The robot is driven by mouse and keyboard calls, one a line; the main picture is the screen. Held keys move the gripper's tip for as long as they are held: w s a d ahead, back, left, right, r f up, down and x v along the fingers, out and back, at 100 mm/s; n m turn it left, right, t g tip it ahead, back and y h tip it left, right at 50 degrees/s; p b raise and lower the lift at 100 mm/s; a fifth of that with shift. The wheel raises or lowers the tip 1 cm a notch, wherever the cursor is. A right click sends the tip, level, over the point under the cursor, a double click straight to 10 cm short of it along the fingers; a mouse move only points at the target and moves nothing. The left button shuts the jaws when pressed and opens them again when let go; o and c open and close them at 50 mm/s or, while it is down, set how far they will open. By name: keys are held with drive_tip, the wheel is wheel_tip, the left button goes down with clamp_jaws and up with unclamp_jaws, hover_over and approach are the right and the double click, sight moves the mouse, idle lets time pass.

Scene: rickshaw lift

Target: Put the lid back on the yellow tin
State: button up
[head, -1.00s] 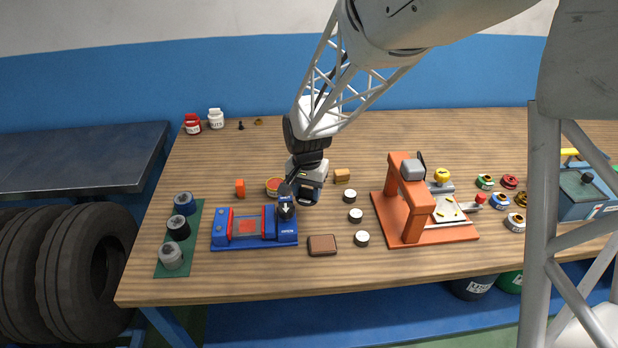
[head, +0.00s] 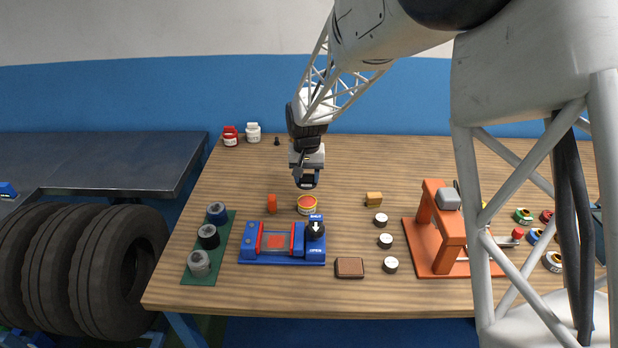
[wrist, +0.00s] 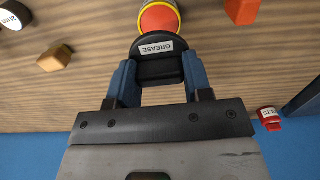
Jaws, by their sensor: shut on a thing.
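The yellow tin (head: 307,207) stands open on the table, with a red band and orange-red contents; it also shows at the top of the wrist view (wrist: 158,18). My gripper (head: 306,184) is just behind and above the tin in the head view. In the wrist view its blue fingers (wrist: 158,72) are shut on the black lid (wrist: 155,62), labelled GREASE. The lid is beside the tin in that picture and overlaps its near rim; the gap between them cannot be judged.
A blue vise (head: 282,245) stands in front of the tin. An orange block (head: 272,203) is left of it and a tan block (head: 374,199) right. Several pucks, a brown block (head: 349,267) and an orange press (head: 440,220) lie further right. The table behind is mostly clear.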

sight(307, 201)
drive_tip(key=shift+f, duration=0.25)
drive_tip(key=shift+f, duration=2.9)
drive_tip(key=shift+f, duration=0.2)
idle(0.6)
drive_tip(key=o, duration=1)
drive_tip(key=shift+c, duration=0.2)
drive_tip(key=shift+o, duration=0.4)
drive_tip(key=o, duration=0.4)
drive_tip(key=shift+r, duration=0.1)
